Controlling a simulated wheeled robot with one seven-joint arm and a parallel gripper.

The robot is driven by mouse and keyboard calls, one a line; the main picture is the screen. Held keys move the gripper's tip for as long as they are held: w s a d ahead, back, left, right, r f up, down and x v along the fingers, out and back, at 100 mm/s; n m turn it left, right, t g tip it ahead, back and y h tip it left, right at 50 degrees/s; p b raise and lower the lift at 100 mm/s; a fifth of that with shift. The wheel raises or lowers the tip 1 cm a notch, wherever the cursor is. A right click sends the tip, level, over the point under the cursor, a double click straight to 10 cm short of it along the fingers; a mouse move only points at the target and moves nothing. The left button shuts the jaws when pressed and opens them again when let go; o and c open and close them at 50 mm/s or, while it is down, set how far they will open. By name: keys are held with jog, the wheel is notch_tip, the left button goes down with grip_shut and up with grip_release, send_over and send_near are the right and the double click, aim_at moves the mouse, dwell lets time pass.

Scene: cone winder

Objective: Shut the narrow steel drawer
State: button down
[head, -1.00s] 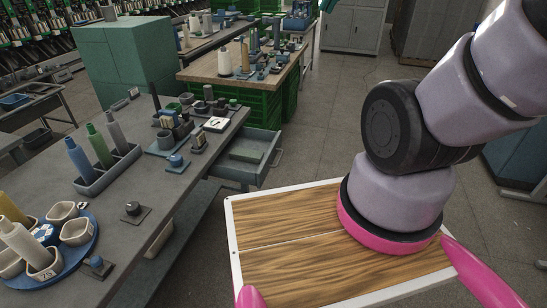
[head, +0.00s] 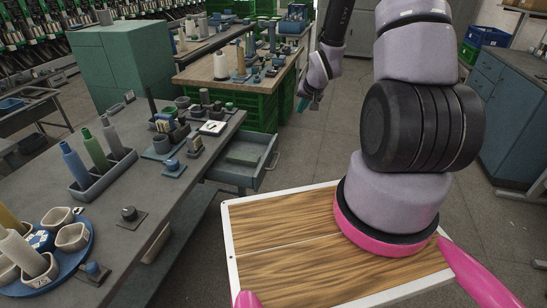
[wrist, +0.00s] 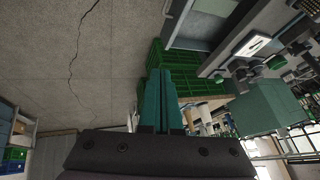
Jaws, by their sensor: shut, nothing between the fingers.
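The narrow steel drawer (head: 262,172) is pulled out from under the right side of the grey workbench in the head view, its bar handle facing right. A flat greenish item (head: 243,157) lies inside. What looks like the drawer also shows at the top of the wrist view (wrist: 205,22). My gripper (head: 302,104) is beyond the drawer and to its right in the head view, apart from it, pointing down. In the wrist view its teal fingers (wrist: 164,100) are together with nothing between them.
The grey workbench (head: 150,205) carries bobbins, a blue round tray (head: 75,260) and small fixtures near the drawer. Green crates (head: 262,108) stand under a wooden-topped table behind. Bare floor (head: 320,150) lies right of the drawer. A blue-grey cabinet (head: 515,105) stands at far right.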

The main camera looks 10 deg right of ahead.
jog(key=s+a+f+y, duration=0.1)
jog(key=a+f, duration=0.1)
jog(key=f, duration=0.6)
jog(key=s+a+f+y, duration=0.1)
jog(key=s+f, duration=0.1)
jog(key=f, duration=0.6)
send_near(269, 160)
notch_tip(269, 160, down, 4)
jog(key=w, duration=0.2)
jog(key=shift+w+a+m, duration=0.25)
jog(key=shift+a+m, duration=0.15)
jog(key=shift+a, duration=0.1)
jog(key=shift+a, duration=0.15)
jog(key=w+a, duration=0.3)
jog(key=a, duration=0.2)
jog(key=w+a, duration=0.3)
jog(key=a, duration=0.2)
jog(key=w+a, duration=0.3)
jog(key=a, duration=0.2)
jog(key=shift+a, duration=0.25)
